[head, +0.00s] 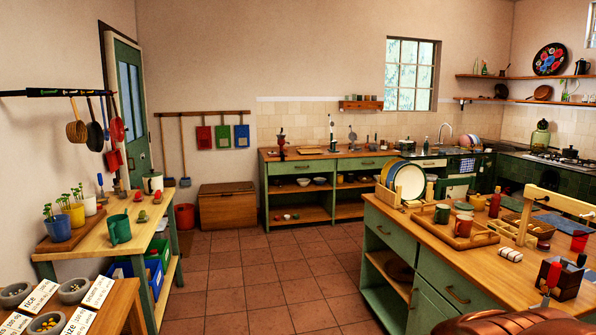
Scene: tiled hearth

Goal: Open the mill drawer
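A small dark red upright thing that looks like a hand mill (281,142) stands at the left end of the back counter (315,153). It is far off, and I cannot make out a drawer on it. Below the counter top are two closed green drawers, a left one (302,168) and a right one (362,163), each with a handle. I cannot tell which drawer the task means. My gripper is not in view.
A wooden-topped island (480,240) with green drawers fills the right. A side table (95,240) and a nearer table (110,300) stand at left. The tiled floor (265,270) between them is clear toward the back counter. A wooden chest (227,208) stands by the back wall.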

